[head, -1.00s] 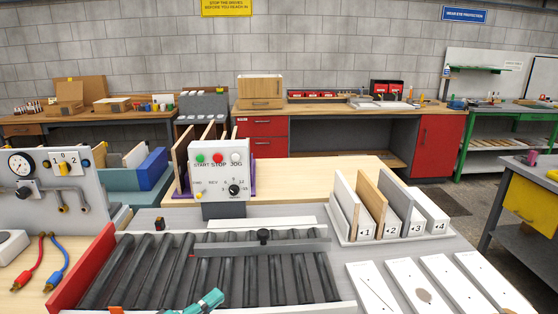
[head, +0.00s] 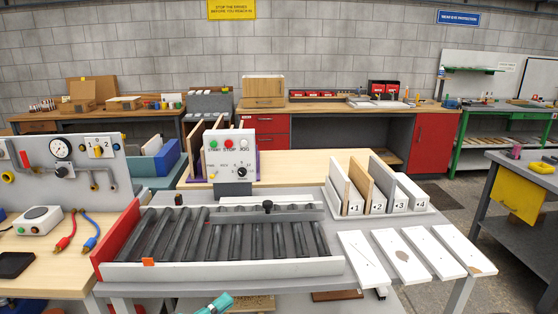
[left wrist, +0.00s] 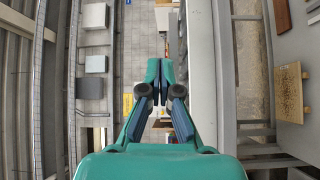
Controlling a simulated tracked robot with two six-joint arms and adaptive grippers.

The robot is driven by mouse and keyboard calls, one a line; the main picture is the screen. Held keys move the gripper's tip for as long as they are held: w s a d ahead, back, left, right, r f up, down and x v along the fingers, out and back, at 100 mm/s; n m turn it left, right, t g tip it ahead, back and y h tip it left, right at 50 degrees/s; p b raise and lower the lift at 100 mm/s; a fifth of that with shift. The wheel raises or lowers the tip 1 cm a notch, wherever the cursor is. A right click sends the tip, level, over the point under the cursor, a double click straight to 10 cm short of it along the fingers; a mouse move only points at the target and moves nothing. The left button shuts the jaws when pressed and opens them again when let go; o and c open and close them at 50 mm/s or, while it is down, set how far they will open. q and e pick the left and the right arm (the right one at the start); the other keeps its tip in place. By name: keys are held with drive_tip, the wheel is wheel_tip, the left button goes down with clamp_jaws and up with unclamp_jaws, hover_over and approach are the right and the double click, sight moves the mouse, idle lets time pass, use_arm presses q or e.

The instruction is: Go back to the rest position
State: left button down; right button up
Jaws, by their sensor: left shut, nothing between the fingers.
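My left gripper (head: 215,303) shows as a teal piece at the bottom edge of the head view, in front of the roller conveyor (head: 225,268). In the left wrist view the left gripper (left wrist: 159,75) has its teal and dark fingers together, with nothing between them. It is apart from the boards and the conveyor. My right gripper is in neither view.
A grey control box (head: 231,157) stands behind the conveyor. Upright boards stand in a numbered rack (head: 385,213) at the right, with several white boards (head: 400,254) lying in front of it. A gauge panel (head: 62,172) stands at the left.

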use_arm(q)
drive_tip(key=s+d+f+n+g+y, duration=0.1)
drive_tip(key=s+f+g+y, duration=0.1)
drive_tip(key=f, duration=0.8)
drive_tip(key=s+d+f+n+g+y, duration=0.1)
drive_tip(key=s+f+g+y, duration=0.15)
drive_tip(key=f, duration=0.85)
drive_tip(key=s+a+f+m+g+y, duration=0.1)
drive_tip(key=s+f+m+g, duration=0.3)
drive_tip(key=s, duration=0.5)
drive_tip(key=s+a+f+m+g+y, duration=0.1)
drive_tip(key=s+f+m+g, duration=0.3)
drive_tip(key=s+f, duration=0.4)
drive_tip(key=shift+s+f+m+g+y+p, duration=0.15)
drive_tip(key=shift+s+m+g+y+p, duration=0.25)
drive_tip(key=shift+y, duration=0.35)
